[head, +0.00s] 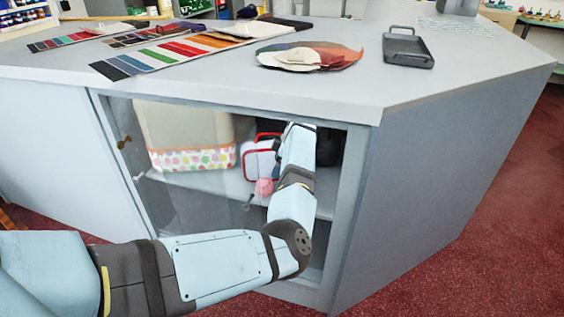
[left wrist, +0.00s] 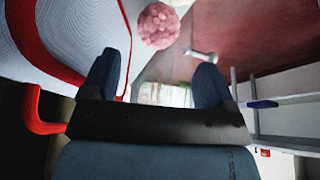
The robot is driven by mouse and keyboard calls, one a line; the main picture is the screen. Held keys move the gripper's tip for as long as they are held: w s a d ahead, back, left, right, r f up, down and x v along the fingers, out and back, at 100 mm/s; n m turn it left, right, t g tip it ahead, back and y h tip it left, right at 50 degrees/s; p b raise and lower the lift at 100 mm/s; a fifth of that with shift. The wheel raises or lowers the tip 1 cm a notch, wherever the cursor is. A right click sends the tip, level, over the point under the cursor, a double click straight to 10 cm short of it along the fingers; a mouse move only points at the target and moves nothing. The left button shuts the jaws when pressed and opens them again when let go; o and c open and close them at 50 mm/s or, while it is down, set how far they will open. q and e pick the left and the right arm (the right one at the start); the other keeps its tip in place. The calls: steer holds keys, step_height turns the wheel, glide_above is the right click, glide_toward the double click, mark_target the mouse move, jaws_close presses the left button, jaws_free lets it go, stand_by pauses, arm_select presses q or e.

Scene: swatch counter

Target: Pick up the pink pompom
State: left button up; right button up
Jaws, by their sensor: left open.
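The pink pompom (head: 264,187) shows inside the cabinet in the head view, just left of my left arm and below a white bag with red trim (head: 260,160). It also shows in the left wrist view (left wrist: 158,25), at the top, beyond the fingertips and roughly in line with the gap between them. My left gripper (left wrist: 156,68) is open, with nothing between its fingers, and is apart from the pompom. In the head view my left arm reaches into the cabinet, and I cannot make out the fingers there. My right gripper is not in view.
The white bag's red trim (left wrist: 62,62) is close beside the left finger. The cabinet's frame and the countertop (head: 220,85) bound the opening. A cream bin with a dotted band (head: 190,158) stands left on the shelf. Swatches and a dark tray (head: 407,48) lie on top.

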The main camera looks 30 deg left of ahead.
mark_target(271, 180)
arm_select(q)
steer(key=b+x, duration=0.2)
steer(key=x, duration=0.4)
steer(key=b+x, duration=0.1)
steer(key=x, duration=0.2)
steer(key=shift+f, duration=0.1)
steer(key=shift+s+a+f+b, duration=0.1)
steer(key=shift+a+f+b, duration=0.1)
steer(key=shift+f+b, duration=0.2)
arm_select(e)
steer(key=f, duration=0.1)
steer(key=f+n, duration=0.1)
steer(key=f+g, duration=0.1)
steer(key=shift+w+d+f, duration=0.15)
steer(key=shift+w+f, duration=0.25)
arm_select(q)
steer(key=c, duration=0.7)
